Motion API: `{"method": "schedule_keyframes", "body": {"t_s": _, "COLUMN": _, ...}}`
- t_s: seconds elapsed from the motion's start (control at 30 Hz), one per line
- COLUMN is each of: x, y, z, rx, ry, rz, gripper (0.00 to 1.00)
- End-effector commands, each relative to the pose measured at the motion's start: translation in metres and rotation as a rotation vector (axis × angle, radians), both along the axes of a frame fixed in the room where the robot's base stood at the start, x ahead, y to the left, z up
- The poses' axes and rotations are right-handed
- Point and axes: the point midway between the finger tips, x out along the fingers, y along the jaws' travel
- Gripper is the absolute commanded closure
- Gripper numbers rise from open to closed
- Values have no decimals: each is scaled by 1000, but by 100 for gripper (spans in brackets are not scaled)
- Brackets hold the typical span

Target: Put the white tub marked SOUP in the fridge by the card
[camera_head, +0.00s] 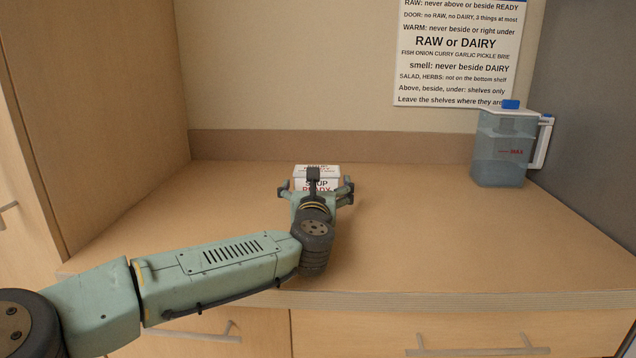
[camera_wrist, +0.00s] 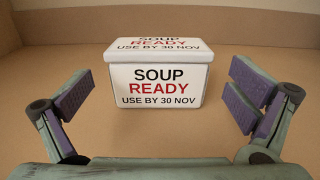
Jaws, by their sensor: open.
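The white tub (camera_wrist: 158,80) stands upright on the wooden counter in the wrist view. Its front reads SOUP, READY, USE BY 30 NOV, and its lid repeats the words. In the head view the tub (camera_head: 318,172) is partly hidden behind my gripper (camera_head: 318,188). In the wrist view my gripper (camera_wrist: 158,105) is open, with one finger to the left of the tub and one to the right. Clear gaps show between both fingers and the tub. The card (camera_head: 457,52) hangs on the back wall, its top cut off; it lists rules for RAW, DOOR, WARM, and RAW or DAIRY. No fridge interior is visible.
The counter (camera_head: 420,230) is otherwise bare. A wooden cabinet side (camera_head: 95,100) bounds the left, and a grey panel (camera_head: 590,110) the right. Drawers with handles (camera_head: 478,351) lie below the front edge.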

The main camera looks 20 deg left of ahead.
Motion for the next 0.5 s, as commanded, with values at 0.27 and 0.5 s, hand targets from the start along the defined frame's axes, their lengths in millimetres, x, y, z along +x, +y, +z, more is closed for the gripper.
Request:
{"method": "schedule_keyframes", "body": {"t_s": 0.27, "x": 26, "y": 8, "z": 1, "rx": -2, "ry": -1, "rz": -1, "gripper": 0}}
{"method": "schedule_keyframes", "body": {"t_s": 0.5, "x": 55, "y": 17, "z": -2, "rx": -2, "ry": -1, "rz": 0, "gripper": 0}}
